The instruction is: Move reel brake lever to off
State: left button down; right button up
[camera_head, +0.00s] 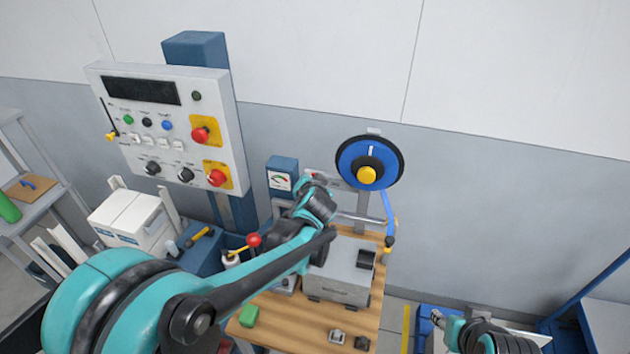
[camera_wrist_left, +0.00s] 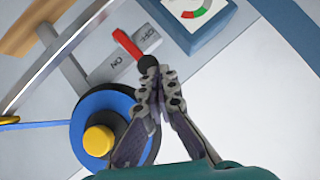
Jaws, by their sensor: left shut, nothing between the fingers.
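The reel brake lever (camera_wrist_left: 130,45) is a red bar with a black knob. It sits on a grey plate with OFF and ON labels in the left wrist view, angled between the two labels. My left gripper (camera_wrist_left: 157,78) is shut and empty, its fingertips right at the black knob; I cannot tell if they touch it. In the head view, my left arm reaches to the panel beside the reel and hides most of the lever. The blue reel (camera_head: 369,162) has a yellow hub. My right gripper (camera_head: 437,318) is low at the right, its fingers unclear.
A gauge box (camera_head: 282,178) is mounted just left of the lever. A wooden bench (camera_head: 300,324) below carries a grey machine (camera_head: 340,272) and a green block (camera_head: 248,316). A control panel (camera_head: 165,125) with red buttons stands at the left. A red-knobbed lever (camera_head: 254,240) rises near my arm.

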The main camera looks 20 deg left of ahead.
pick_arm(q)
jog(key=shift+a+n+h, duration=0.4)
jog(key=shift+a+h, duration=0.1)
jog(key=shift+a, duration=0.2)
pick_arm(e)
jog(key=shift+a+r, duration=0.1)
jog(key=shift+r, duration=0.05)
pick_arm(q)
jog(key=shift+a+f+h, duration=0.15)
jog(key=shift+a+h, duration=0.15)
jog(key=shift+a, duration=0.05)
pick_arm(e)
jog(key=shift+a, duration=0.15)
pick_arm(q)
jog(key=shift+a+f, duration=0.1)
jog(key=shift+a, duration=0.4)
pick_arm(e)
jog(key=shift+a, duration=0.3)
pick_arm(q)
jog(key=shift+r+p, duration=0.7)
jog(key=shift+r, duration=0.1)
pick_arm(e)
jog(key=shift+r, duration=0.6)
pick_arm(q)
jog(key=v, duration=1.2)
